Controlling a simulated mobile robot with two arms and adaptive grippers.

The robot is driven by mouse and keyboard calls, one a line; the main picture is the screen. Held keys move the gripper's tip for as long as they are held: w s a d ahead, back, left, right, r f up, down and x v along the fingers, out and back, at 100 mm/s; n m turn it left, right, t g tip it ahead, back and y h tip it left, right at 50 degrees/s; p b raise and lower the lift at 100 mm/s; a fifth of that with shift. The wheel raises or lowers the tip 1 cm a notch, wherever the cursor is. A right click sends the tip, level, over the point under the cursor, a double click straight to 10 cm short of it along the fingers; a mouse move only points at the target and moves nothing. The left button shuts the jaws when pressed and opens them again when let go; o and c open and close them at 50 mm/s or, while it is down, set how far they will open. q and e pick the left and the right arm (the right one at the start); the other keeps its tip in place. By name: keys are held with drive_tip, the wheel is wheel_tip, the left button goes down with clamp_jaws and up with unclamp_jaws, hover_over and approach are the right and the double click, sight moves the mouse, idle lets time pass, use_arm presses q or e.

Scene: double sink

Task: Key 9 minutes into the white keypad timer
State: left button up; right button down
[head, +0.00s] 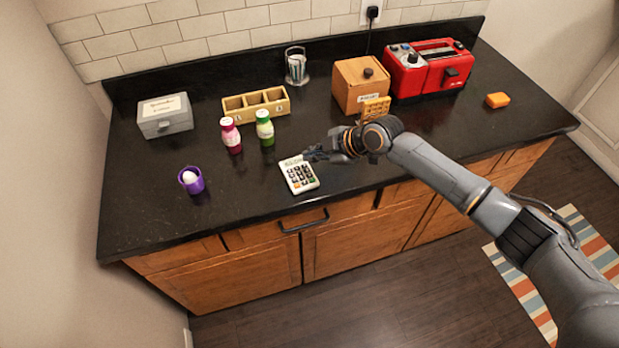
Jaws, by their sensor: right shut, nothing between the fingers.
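The white keypad timer (299,176) lies on the black counter near its front edge, with rows of dark and coloured keys and a small display strip at its top. The display is too small to read. My right gripper (308,155) comes in from the right and is shut and empty. Its fingertips are at the timer's upper right corner, beside or just above it. I cannot tell whether they touch it. My left gripper is not in view.
A purple cup with an egg (191,181) is to the left. A wooden box (359,86), a waffle (377,108) and a red toaster (430,68) stand behind my right arm. Counter beside the timer's left is clear.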

sight(312, 177)
use_arm(q)
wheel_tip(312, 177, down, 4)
drive_tip(key=b, duration=0.3)
use_arm(e)
wheel_tip(312, 177, down, 5)
drive_tip(key=shift+r, duration=0.1)
use_arm(q)
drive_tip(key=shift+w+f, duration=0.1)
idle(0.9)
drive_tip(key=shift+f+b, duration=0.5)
drive_tip(key=shift+b, duration=0.2)
use_arm(e)
drive_tip(key=shift+f, duration=0.45)
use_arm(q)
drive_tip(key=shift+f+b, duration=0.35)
use_arm(e)
drive_tip(key=shift+f, duration=0.3)
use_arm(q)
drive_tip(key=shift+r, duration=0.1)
use_arm(e)
drive_tip(key=shift+r, duration=0.1)
use_arm(q)
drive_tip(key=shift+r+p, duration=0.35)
drive_tip(key=shift+p, duration=0.1)
use_arm(e)
drive_tip(key=shift+r, duration=0.7)
